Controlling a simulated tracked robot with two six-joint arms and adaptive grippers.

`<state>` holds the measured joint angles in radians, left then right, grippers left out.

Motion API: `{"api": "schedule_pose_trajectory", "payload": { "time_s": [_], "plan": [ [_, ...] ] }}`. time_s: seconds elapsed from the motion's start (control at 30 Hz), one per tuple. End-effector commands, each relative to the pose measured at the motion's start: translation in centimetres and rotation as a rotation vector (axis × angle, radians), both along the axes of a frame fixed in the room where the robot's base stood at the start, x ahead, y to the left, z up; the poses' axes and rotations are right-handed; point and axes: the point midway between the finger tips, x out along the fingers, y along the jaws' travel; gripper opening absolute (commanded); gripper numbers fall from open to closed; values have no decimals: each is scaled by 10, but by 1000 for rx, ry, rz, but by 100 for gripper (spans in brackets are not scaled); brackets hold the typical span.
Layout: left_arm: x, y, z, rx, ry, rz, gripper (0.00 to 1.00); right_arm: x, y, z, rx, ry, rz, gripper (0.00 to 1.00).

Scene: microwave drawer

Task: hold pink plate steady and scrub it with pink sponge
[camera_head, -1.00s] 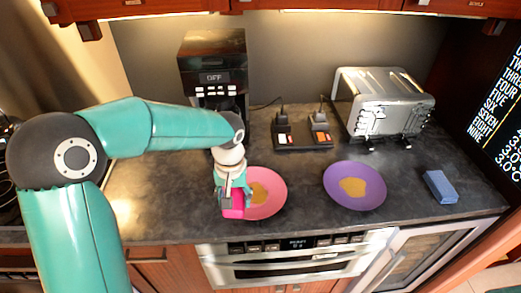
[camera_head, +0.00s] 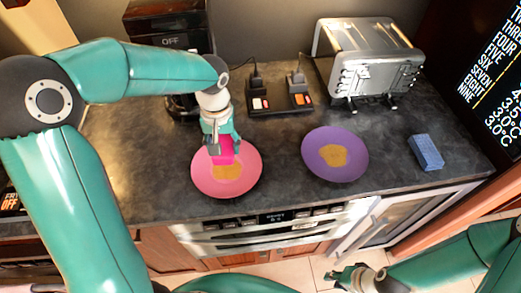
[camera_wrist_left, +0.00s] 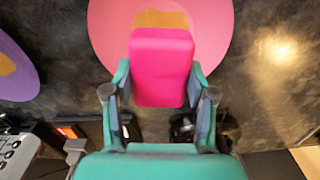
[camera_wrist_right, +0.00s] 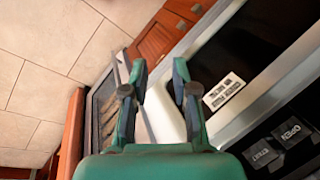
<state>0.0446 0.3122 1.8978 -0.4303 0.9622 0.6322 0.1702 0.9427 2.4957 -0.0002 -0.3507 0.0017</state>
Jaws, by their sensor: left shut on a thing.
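The pink plate (camera_head: 243,182) lies on the dark counter with a tan stain (camera_head: 226,171) near its middle. My left gripper (camera_head: 222,143) is shut on the pink sponge (camera_head: 227,152) over the plate's back part. In the left wrist view, the sponge (camera_wrist_left: 161,68) sits between both fingers and overlaps the plate (camera_wrist_left: 112,30) and part of the stain. I cannot tell whether the sponge touches the plate. My right gripper (camera_head: 352,275) is at the lower right, in front of and below the counter. In the right wrist view its fingers (camera_wrist_right: 159,82) stand apart, with nothing between them.
A purple plate (camera_head: 353,171) with a tan stain lies to the right, with a blue sponge (camera_head: 426,151) beyond it. A toaster (camera_head: 367,60), a power strip (camera_head: 280,104) and a coffee machine (camera_head: 165,28) stand behind. The oven front (camera_head: 250,238) is below the counter edge.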

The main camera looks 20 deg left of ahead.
Motion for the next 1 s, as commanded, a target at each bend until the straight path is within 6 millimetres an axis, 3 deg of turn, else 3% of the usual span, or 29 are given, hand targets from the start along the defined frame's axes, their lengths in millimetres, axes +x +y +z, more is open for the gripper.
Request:
{"api": "schedule_pose_trajectory", "payload": {
  "time_s": [0.17, 0.27, 0.4, 0.63, 0.8, 1.0],
  "plan": [
    [0, 0, 0, 0, 0, 0, 28, 19, 13, 12, -11, 7, 18, 28],
    [0, 0, 0, 0, 0, 0, 28, 37, 33, 31, -9, 22, 33, 28],
    [0, 0, 0, 0, 0, 0, 28, 61, 85, 78, 32, 55, 56, 28],
    [0, 0, 0, 0, 0, -1, 28, 73, 179, 173, 170, 105, 130, 28],
    [0, 0, 0, 0, 0, -1, 28, 115, 210, 232, 231, 36, 215, 28],
    [0, 0, 0, 0, 0, -1, 28, 136, 225, 274, 257, -9, 275, 28]
  ]
}}
